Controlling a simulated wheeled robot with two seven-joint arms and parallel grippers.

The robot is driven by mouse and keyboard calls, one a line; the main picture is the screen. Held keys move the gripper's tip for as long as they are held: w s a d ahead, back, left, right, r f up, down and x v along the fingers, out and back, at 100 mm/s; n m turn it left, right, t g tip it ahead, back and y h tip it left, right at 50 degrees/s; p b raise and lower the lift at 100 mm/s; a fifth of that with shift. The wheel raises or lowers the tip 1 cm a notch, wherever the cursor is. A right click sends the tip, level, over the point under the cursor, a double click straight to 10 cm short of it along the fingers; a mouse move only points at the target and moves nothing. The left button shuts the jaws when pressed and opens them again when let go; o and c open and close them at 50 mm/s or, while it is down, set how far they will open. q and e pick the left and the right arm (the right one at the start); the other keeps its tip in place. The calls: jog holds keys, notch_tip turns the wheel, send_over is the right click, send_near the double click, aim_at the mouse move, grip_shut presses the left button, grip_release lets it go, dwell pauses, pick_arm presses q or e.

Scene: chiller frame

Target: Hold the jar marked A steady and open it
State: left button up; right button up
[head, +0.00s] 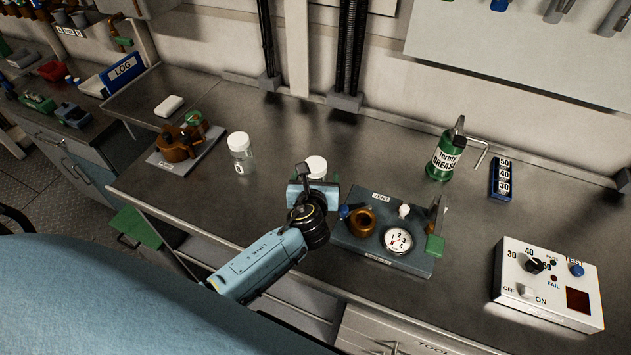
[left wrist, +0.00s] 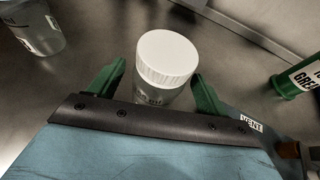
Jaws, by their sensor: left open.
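A clear jar with a white ribbed lid (left wrist: 168,56) stands upright between the green fingers of my left gripper (left wrist: 158,82) in the left wrist view. The fingers are open, one to each side of it, and I cannot tell whether either touches it. In the head view its white lid (head: 316,166) shows behind my left gripper (head: 313,183), which hides most of its body. A second white-lidded jar (head: 239,152) stands to the left, also at the top left of the left wrist view (left wrist: 38,30). I cannot read the letter on either jar. My right gripper is not in view.
A blue-grey vent panel (head: 385,258) with a gauge lies just right of my left gripper. A brown valve block (head: 178,145) is at the left. A green grease can (head: 445,158) and a white test box (head: 548,285) stand at the right. Bench between the jars is clear.

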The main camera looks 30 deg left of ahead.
pick_arm(q)
jog(key=shift+w+a+f, duration=0.2)
jog(key=shift+w, duration=0.25)
jog(key=c, duration=1.1)
jog(key=shift+o, duration=0.2)
notch_tip(320, 180, up, 10)
jog(key=shift+r+p, duration=0.1)
jog(key=shift+p, duration=1.1)
jog(key=o, duration=0.4)
jog(key=c, duration=0.8)
